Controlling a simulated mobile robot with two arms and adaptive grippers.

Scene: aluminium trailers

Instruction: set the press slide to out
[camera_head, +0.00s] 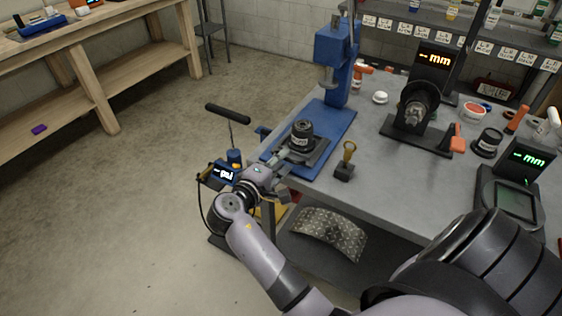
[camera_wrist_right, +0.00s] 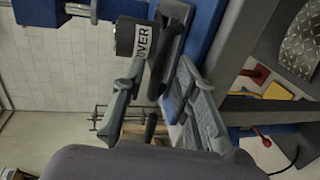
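The blue press (camera_head: 334,58) stands at the near left corner of the grey bench. On its blue base plate (camera_head: 338,125) is the dark grey slide (camera_head: 318,154), carrying a dark round part (camera_head: 302,133) with a white label. My right gripper (camera_head: 281,160) is at the slide's near left end. In the wrist view its fingers (camera_wrist_right: 160,85) are apart, with the slide's dark handle (camera_wrist_right: 157,76) between them. Firm contact is not clear. My left gripper is not in view.
A small stand with a brass-coloured top (camera_head: 346,160) is right of the slide. A gauge stand (camera_head: 432,75), an orange-handled tool (camera_head: 517,119) and a green display (camera_head: 528,158) are farther right. A patterned metal sheet (camera_head: 331,232) lies on the lower shelf.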

